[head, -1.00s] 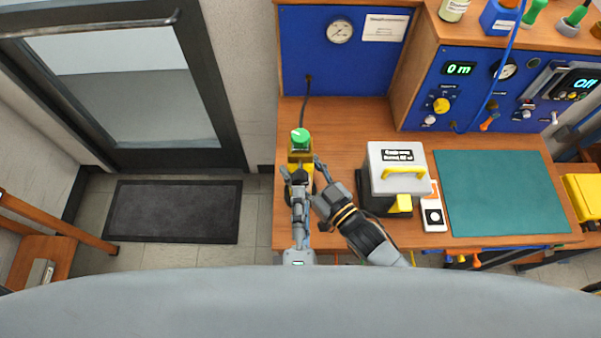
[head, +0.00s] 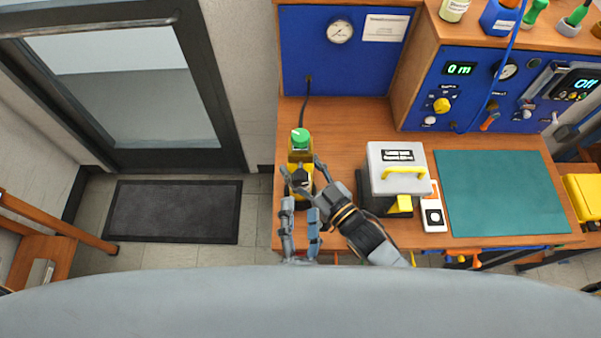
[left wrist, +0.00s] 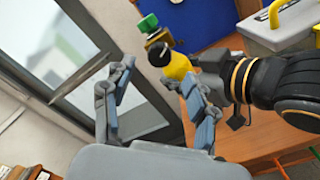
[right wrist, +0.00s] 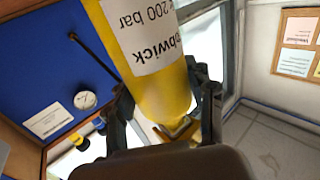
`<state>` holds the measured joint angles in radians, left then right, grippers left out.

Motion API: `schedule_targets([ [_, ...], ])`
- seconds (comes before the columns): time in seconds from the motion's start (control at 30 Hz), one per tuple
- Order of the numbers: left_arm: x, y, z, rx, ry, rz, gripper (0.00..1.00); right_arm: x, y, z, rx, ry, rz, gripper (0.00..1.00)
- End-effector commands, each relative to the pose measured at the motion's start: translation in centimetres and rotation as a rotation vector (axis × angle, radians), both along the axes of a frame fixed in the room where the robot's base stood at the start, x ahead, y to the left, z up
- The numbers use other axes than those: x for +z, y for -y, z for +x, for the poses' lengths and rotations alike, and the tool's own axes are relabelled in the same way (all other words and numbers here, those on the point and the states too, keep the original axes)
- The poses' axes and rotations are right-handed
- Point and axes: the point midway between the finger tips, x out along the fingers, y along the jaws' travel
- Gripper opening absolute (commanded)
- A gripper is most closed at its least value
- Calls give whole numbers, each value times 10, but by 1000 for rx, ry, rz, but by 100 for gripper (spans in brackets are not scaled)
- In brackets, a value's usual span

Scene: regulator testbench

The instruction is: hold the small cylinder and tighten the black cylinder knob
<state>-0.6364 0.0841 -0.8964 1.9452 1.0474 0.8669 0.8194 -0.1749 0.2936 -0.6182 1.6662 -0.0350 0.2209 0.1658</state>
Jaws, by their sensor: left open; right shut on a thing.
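The small yellow cylinder (right wrist: 145,50), with a white label, lies between the fingers of my right gripper (right wrist: 162,95), which is shut on it. The black cylinder knob (head: 300,178) is at the cylinder's near end in the head view; it also shows in the left wrist view (left wrist: 160,54). My left gripper (head: 300,207) is open and empty, just short of the knob, with its fingers apart. In the left wrist view the knob shows beyond the left fingertips (left wrist: 156,75). A green knob (head: 300,137) tops the fitting behind the cylinder.
A grey case (head: 398,165) with a yellow handle stands right of my right arm. A teal mat (head: 505,195) lies farther right. A blue panel with a gauge (head: 340,31) rises behind the bench.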

Motion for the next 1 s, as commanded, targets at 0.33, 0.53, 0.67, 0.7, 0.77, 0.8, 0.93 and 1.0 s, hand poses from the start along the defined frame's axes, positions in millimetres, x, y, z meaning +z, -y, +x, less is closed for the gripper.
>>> schedule_targets([
  [0.33, 2, 1, -17, 8, 6, 186, 58, 0, 0, -1, 1, 0, 0, 0],
  [0.53, 1, -1, 22, 3, 3, 402, 58, 0, 0, -1, 1, 0, 0, 0],
  [0.67, 1, -1, 48, 2, 3, 399, 58, 0, 0, 0, 0, 0, 0, 0],
  [0.7, 1, -1, 55, 3, 2, 399, 58, 0, 0, 0, 0, 0, 0, 0],
  [0.77, 0, -1, 65, 2, 1, 398, 58, 0, 0, 0, 0, 0, 0, 0],
  [0.8, 0, -1, 71, 2, 1, 397, 58, 0, 0, 0, 0, 0, 0, 0],
  [0.93, 0, -1, 85, -1, 1, 389, 58, 0, 0, 0, 0, 1, 0, 0],
  [1.0, 0, -1, 83, -2, 1, 338, 58, 0, 0, 0, 0, 1, 0, 0],
])
